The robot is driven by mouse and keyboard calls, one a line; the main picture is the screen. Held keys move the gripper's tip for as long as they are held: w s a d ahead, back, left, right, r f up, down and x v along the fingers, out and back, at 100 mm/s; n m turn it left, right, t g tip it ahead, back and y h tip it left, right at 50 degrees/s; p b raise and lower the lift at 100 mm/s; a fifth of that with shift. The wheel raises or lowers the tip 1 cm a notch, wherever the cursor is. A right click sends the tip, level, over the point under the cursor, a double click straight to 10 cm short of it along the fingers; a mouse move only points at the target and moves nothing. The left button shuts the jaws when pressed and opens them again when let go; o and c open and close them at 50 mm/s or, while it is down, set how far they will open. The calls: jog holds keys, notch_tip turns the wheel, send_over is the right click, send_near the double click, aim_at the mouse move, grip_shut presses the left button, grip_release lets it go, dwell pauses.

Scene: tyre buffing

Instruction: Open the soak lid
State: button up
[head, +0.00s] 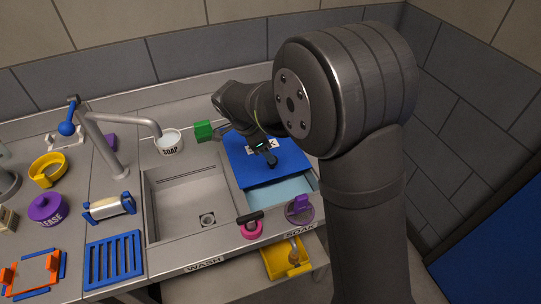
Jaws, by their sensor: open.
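The blue soak lid (252,173) lies over the basin to the right of the sink. A white label on the lid is partly hidden by my gripper. My gripper (270,159) is over the middle of the lid, pointing down, with its fingers apart. I cannot tell whether it touches the lid. My arm hides the lid's far right side.
A green block (203,130) is by the lid's back left corner. The empty sink (190,202), tap (119,129) and white SOAP bowl (169,142) are to the left. A pink-and-black tool (250,225) and purple tool (299,209) stand at the front edge, above a yellow bin (279,265).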

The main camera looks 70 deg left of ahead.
jog(key=shift+x, duration=2.05)
jog(key=shift+a, duration=0.1)
grip_shut()
